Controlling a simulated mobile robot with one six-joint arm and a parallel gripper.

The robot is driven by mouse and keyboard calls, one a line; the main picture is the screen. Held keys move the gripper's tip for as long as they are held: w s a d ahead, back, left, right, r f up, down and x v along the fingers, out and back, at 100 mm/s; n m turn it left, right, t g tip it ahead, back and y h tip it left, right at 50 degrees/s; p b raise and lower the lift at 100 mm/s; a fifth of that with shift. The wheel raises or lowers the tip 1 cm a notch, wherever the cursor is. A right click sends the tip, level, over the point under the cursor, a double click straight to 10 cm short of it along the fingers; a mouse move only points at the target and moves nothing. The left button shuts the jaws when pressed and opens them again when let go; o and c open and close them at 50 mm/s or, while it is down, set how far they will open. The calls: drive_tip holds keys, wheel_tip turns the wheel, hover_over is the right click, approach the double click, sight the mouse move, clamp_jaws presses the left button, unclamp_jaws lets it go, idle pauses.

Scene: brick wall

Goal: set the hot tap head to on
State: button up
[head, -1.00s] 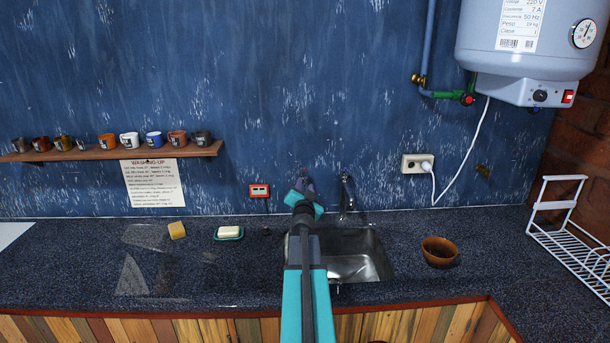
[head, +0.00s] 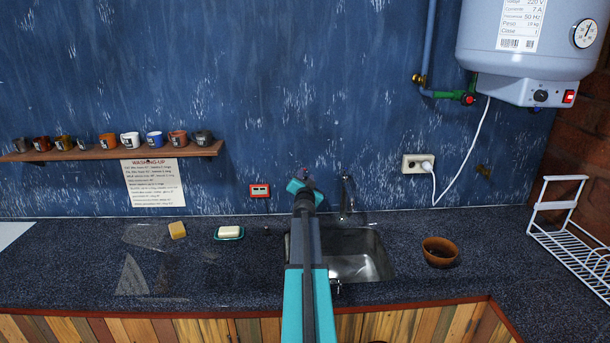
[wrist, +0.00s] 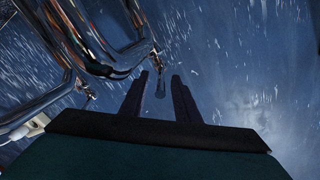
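A chrome tap (head: 345,195) stands against the blue wall behind the sink. Its pipes fill the upper left of the wrist view (wrist: 75,45). My gripper (head: 303,178) is near the wall, just left of the tap in the head view, and covers part of that area. In the wrist view its two dark fingers (wrist: 159,80) are apart. A small shiny metal piece (wrist: 160,88), perhaps a tap head's handle, shows between them, with gaps on both sides. I cannot tell which tap head is the hot one or how it is set.
The metal sink (head: 360,262) lies below my arm. A soap dish (head: 229,237) and a yellow sponge (head: 177,230) are to the left. A brown bowl (head: 439,252) and a white dish rack (head: 570,240) are to the right. A red-framed device (head: 259,190) is on the wall.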

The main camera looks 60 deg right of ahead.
sight(305, 171)
drive_tip(key=shift+x, duration=2.05)
clamp_jaws()
drive_tip(key=shift+w+a+f, duration=0.1)
drive_tip(key=shift+a, duration=0.1)
drive_tip(key=shift+r+b, duration=0.2)
drive_tip(key=shift+b, duration=0.15)
